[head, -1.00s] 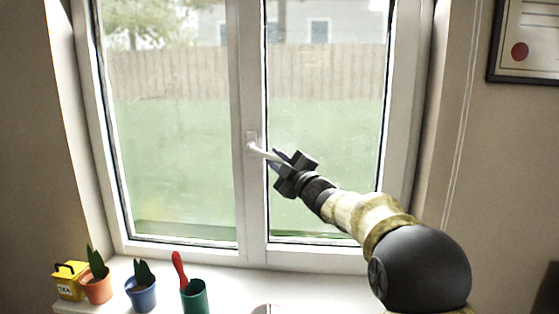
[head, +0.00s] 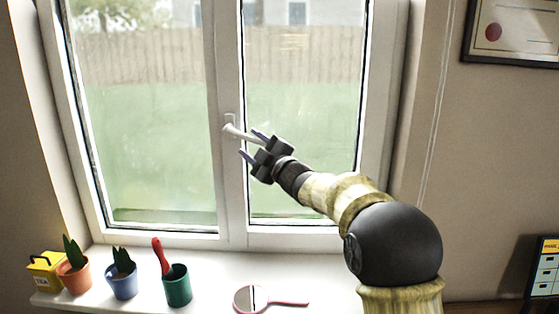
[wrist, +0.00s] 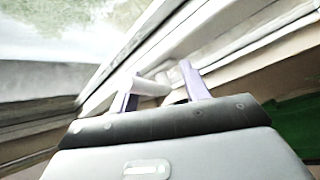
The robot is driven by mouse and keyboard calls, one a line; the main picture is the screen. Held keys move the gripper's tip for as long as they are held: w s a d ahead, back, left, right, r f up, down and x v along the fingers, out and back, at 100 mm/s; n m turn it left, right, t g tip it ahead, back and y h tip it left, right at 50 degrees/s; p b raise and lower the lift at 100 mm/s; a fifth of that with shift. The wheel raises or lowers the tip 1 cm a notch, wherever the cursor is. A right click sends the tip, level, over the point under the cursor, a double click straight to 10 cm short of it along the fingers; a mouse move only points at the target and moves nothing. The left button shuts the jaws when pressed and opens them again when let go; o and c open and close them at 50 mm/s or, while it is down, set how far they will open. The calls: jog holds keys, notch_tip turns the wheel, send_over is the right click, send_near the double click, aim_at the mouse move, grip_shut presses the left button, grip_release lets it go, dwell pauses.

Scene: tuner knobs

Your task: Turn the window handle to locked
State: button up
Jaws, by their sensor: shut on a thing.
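The white window handle (head: 241,133) sits on the frame between the two panes. Its lever points right and slightly down, close to horizontal in the head view. My gripper (head: 254,146) is at the lever's free end, with its two fingers on either side of it, shut on it. In the wrist view, the lever (wrist: 152,87) lies between the two pale purple fingertips (wrist: 160,88). The lever's tip is partly hidden by the gripper.
A framed certificate (head: 513,32) hangs at right. Nothing else is near the handle.

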jog(key=d+r+b+v, duration=0.1)
jog(key=b+v, duration=0.7)
jog(key=v, duration=1.1)
jog(key=shift+s+d+r+b, duration=0.2)
jog(key=shift+r+b, duration=0.1)
jog(key=shift+r, duration=0.35)
dwell(1.1)
dwell(0.4)
jog(key=b+v, duration=0.1)
jog(key=v, duration=1.6)
jog(key=shift+s+d, duration=0.15)
jog(key=shift+c, duration=0.3)
